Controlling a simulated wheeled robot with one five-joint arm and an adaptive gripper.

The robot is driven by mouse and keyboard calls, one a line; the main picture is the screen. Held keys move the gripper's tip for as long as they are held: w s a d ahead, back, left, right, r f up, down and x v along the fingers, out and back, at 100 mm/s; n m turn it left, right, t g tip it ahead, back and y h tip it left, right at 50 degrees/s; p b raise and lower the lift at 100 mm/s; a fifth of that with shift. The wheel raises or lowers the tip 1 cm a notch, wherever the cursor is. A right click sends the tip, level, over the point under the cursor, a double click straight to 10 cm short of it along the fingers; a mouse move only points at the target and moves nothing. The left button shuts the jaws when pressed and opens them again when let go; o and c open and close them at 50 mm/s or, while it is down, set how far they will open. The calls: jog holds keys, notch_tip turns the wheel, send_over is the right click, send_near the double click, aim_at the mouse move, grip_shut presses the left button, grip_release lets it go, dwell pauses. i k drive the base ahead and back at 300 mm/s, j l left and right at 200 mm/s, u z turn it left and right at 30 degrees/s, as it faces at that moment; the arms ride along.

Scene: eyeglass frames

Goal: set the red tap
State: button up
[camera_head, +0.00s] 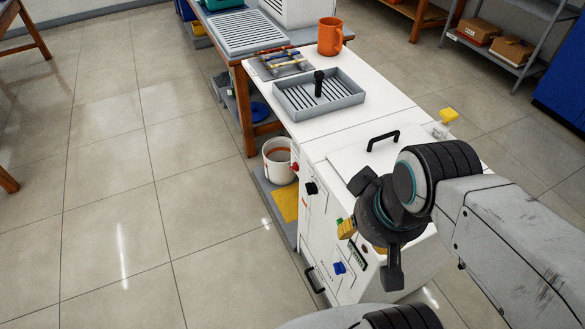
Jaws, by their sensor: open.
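A small red tap (295,168) sits on the side panel of the white machine (318,207), near its far upper corner. My gripper (377,231) is at the right, in front of the machine's near end. Its dark fingers are spread apart, with nothing visible between them. The gripper is apart from the red tap, to its right and nearer the camera. Part of the machine's lid and near panel is hidden behind the gripper and my arm.
A black knob (311,188), a blue knob (339,268) and a yellow knob (346,229) are on the machine. A white bucket (278,161) stands beside the red tap. A grey tray (346,101) and orange mug (330,38) lie beyond. Floor at left is clear.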

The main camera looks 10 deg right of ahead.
aim_at(295, 166)
jog(key=i+j, duration=0.1)
jog(key=j, duration=0.35)
jog(key=j+u, duration=0.15)
jog(key=j, duration=0.3)
jog(key=i+j, duration=0.15)
jog(key=j, duration=0.25)
jog(key=i+j+u, duration=0.15)
jog(key=i+j, duration=0.5)
jog(key=j, duration=0.25)
jog(key=i+j+u, duration=0.2)
jog(key=i+j, duration=0.45)
jog(key=j, duration=0.2)
